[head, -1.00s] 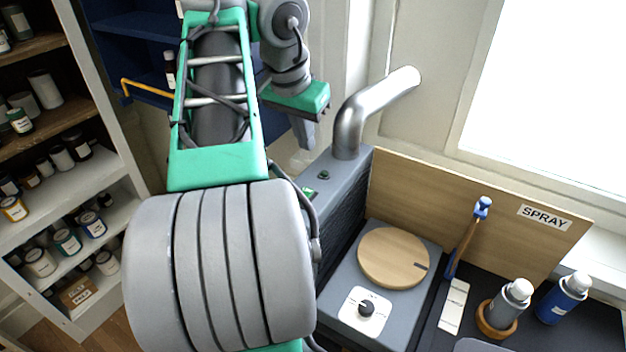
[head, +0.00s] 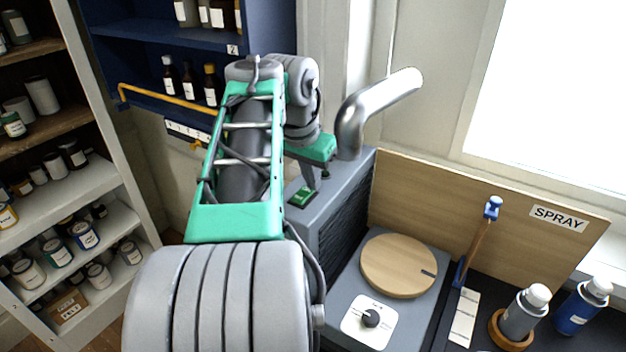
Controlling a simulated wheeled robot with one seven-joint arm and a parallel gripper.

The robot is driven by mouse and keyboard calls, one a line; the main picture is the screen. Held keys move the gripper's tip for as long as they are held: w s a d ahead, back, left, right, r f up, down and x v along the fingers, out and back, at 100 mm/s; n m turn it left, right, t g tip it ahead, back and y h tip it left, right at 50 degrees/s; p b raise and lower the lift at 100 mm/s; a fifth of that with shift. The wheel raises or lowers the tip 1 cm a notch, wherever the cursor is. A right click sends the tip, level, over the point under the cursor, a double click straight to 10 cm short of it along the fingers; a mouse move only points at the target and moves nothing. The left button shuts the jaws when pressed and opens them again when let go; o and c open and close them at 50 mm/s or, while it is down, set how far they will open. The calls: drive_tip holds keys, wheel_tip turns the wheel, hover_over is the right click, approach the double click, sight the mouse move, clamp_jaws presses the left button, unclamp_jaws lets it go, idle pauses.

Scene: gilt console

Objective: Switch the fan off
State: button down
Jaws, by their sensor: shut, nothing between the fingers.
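A grey box (head: 340,205) with slatted sides and a bent silver pipe (head: 352,125) on top looks like the fan unit. On its top is a small green switch (head: 302,197); whether it is on or off is too small to tell. My gripper (head: 312,184) hangs from its green mount, fingers shut and empty, pointing down just above and beside the green switch. I cannot tell whether the fingertips touch it. A dark green button on the box top, behind the fingers, is mostly hidden.
A blue cabinet with a yellow rail (head: 165,97) is behind my arm.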

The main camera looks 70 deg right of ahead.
sight(305, 199)
drive_tip(key=shift+d+f+y, duration=0.2)
drive_tip(key=shift+f+y, duration=0.1)
drive_tip(key=shift+y, duration=0.1)
drive_tip(key=shift+a+r, duration=0.1)
drive_tip(key=shift+a, duration=0.1)
drive_tip(key=shift+w+a+r, duration=0.15)
drive_tip(key=shift+a+r, duration=0.1)
drive_tip(key=shift+a, duration=0.4)
drive_tip(key=p+v, duration=0.4)
drive_tip(key=v, duration=0.3)
drive_tip(key=shift+r+p, duration=0.35)
drive_tip(key=shift+r, duration=0.05)
